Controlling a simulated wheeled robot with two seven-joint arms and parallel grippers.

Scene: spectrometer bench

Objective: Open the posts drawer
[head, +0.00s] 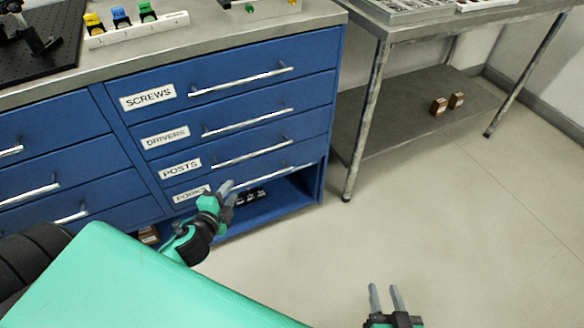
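The posts drawer (232,172) is the blue drawer labelled POSTS (180,168), third down in the right-hand stack. Its front looks flush, so it is shut. Its bar handle (252,152) is in clear view. My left gripper (230,192) is below that handle, in front of the FORKS drawer and near the left end of the FORKS handle (265,176). Its two fingers appear apart with nothing seen between them; whether they touch anything is unclear. My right gripper (385,296) is low in the picture over the floor, open and empty, away from the cabinet.
The SCREWS (148,97) and DRIVERS (165,136) drawers above are shut. An open shelf (280,197) with small dark items lies under the FORKS drawer. A metal table (440,30) with brown boxes on its lower shelf stands right. The floor (440,220) is clear.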

